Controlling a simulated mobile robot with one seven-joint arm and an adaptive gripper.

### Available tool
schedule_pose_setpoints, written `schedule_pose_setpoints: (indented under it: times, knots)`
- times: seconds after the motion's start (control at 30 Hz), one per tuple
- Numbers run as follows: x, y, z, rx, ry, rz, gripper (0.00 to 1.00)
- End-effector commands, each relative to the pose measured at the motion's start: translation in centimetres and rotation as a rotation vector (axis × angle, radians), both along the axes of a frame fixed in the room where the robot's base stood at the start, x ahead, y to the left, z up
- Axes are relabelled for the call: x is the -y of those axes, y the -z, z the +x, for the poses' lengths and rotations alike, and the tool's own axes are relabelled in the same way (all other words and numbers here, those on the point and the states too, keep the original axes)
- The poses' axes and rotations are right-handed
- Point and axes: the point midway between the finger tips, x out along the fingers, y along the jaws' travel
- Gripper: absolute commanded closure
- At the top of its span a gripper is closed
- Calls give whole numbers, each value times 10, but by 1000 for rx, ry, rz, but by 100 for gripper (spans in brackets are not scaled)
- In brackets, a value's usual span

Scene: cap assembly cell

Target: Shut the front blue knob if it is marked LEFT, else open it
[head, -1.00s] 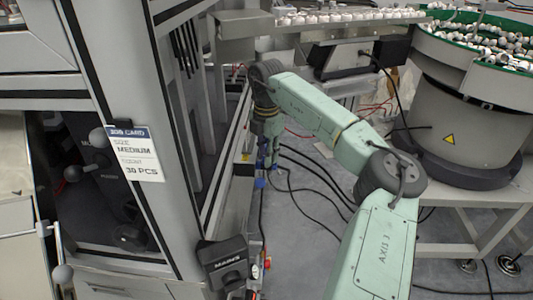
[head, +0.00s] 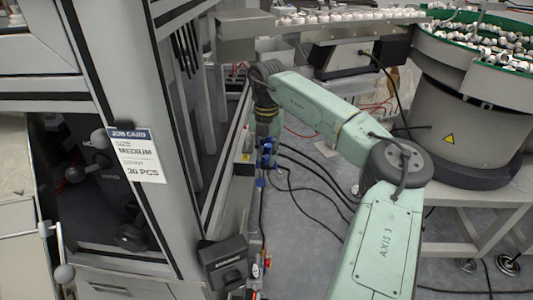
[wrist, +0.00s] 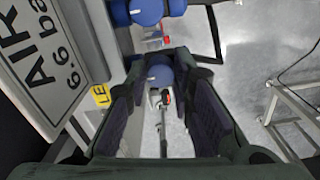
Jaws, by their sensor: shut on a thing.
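In the wrist view my gripper (wrist: 163,66) is shut on a blue knob (wrist: 160,76), with a finger on each side of it. A metal fitting shows below the knob between the fingers. A yellow label (wrist: 100,95) beside the left finger shows the letters "LE"; the rest is hidden. Another blue knob (wrist: 146,11) is at the top of the wrist view, apart from the fingers. In the head view my gripper (head: 267,152) hangs beside the machine frame, and a blue part (head: 260,183) shows just below it. The label cannot be read there.
A white sign (wrist: 48,62) reading "AIR 6.6 ba" stands close on the left in the wrist view. Black cables (head: 310,170) lie on the floor right of my gripper. A bowl feeder (head: 465,130) stands at right. A job card (head: 137,155) hangs on the machine post.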

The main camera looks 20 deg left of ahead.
Motion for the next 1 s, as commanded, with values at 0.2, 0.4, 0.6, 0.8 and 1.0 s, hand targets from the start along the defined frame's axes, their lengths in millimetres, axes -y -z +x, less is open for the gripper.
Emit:
schedule_pose_setpoints:
  times: [0.2,0.4,0.6,0.8,1.0]
  knots:
    - [1,0,1,1,-1,-2,100]
    - [1,0,1,2,-1,-2,74]
    - [0,0,1,2,-1,-1,61]
    - [-1,0,0,2,-2,1,58]
    - [-1,-2,0,2,-3,2,58]
